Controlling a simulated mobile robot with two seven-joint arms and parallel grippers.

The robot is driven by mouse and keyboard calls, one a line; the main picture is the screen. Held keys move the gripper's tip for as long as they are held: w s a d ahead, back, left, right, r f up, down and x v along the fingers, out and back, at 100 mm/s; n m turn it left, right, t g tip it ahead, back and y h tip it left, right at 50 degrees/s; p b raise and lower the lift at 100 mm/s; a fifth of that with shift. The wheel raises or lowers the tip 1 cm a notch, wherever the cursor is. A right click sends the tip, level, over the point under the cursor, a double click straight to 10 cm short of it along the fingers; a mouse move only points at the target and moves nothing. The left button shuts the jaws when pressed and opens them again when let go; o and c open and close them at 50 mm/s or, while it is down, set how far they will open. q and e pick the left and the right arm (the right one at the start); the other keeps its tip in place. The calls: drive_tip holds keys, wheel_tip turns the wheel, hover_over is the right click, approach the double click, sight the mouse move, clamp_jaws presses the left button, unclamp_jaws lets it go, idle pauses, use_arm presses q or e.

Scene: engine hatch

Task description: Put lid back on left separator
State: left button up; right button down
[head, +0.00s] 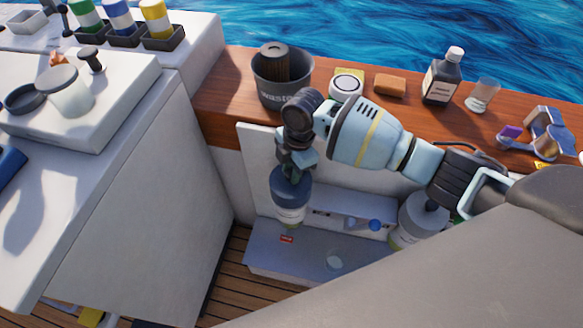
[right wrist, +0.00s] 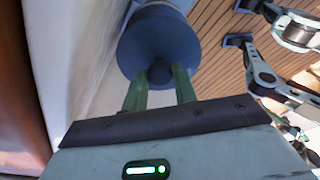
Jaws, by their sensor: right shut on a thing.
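My right gripper (head: 291,172) reaches down from above the wooden ledge and is shut on the round knob of the blue lid (head: 291,190). The lid is directly above the left separator (head: 289,215), a clear bowl with a pale label, and looks upright and in line with it. I cannot tell whether the lid is fully seated. In the right wrist view, the green fingers (right wrist: 160,80) clasp the dark knob, and the wide blue lid (right wrist: 150,35) hides what lies beneath. My left gripper is not in the head view.
The right separator (head: 412,225) stands further right, partly behind my arm. A blue-handled valve (head: 375,225) is between them. The ledge holds a waste bin (head: 283,88), tape roll (head: 346,84) and dark bottle (head: 442,82).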

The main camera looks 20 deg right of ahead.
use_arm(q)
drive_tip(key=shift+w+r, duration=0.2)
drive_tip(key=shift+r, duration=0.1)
use_arm(e)
drive_tip(key=shift+f, duration=0.45)
idle(0.9)
drive_tip(key=c, duration=1)
unclamp_jaws()
drive_tip(key=shift+c, duration=0.2)
drive_tip(key=shift+r+p, duration=0.1)
drive_tip(key=shift+p, duration=0.2)
drive_tip(key=r, duration=0.4)
drive_tip(key=d+r+p, duration=0.1)
drive_tip(key=r, duration=0.1)
drive_tip(key=shift+w+r, duration=0.1)
drive_tip(key=shift+r, duration=0.65)
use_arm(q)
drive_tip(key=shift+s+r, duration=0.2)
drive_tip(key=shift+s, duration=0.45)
